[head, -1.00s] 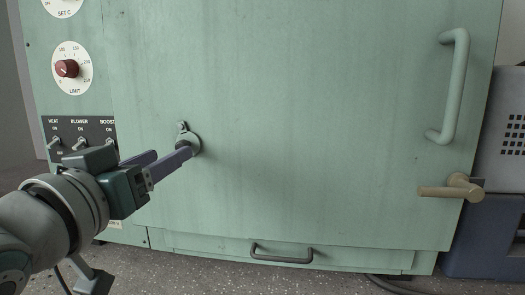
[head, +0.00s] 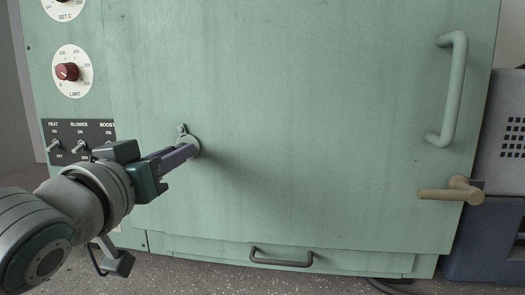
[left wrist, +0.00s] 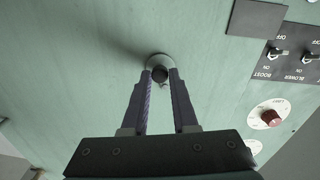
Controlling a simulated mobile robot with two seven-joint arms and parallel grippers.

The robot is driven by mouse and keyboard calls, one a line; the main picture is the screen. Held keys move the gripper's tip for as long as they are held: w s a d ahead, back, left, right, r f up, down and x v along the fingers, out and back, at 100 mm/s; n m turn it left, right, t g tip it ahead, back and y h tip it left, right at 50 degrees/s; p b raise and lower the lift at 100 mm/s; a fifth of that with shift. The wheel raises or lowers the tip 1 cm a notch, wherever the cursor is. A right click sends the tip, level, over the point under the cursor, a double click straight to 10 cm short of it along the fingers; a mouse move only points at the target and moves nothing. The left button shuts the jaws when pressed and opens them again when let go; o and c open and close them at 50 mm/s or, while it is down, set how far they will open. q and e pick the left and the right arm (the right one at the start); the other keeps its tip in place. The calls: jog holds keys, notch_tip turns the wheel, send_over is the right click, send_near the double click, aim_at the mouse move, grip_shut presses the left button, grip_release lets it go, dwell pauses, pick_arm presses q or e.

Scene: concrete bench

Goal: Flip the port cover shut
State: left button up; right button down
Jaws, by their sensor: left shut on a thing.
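The port cover (head: 194,141) is a small round grey metal disc on the green door. It hangs from a small pivot tab (head: 182,128) at its upper left. My left gripper (head: 188,152) reaches in from the left, and its purple fingertips are at the cover, hiding its lower part. In the left wrist view, the cover's pale disc (left wrist: 159,60) shows just past the fingertips. The left fingers are shut on a dark round knob (left wrist: 160,74) at the cover. I cannot see whether the port behind is covered. My right gripper is not in view.
The green door (head: 320,130) has a vertical handle (head: 455,90) and a tan lever (head: 448,194) at the right. A switch panel (head: 80,140) and a red dial knob (head: 68,72) are close above my left arm. A drawer handle (head: 281,262) is below.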

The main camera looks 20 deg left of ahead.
pick_arm(q)
grip_shut()
jog(key=m+p, duration=0.2)
jog(key=p, duration=0.1)
jog(key=shift+s+a+r+m, duration=0.1)
jog(key=shift+a+r+m, duration=0.1)
jog(key=shift+a+m, duration=0.15)
jog(key=shift+a+f+m, duration=0.1)
jog(key=shift+f+m, duration=0.15)
jog(key=shift+m, duration=0.2)
jog(key=o, duration=0.7)
grip_release()
jog(key=shift+o, duration=0.2)
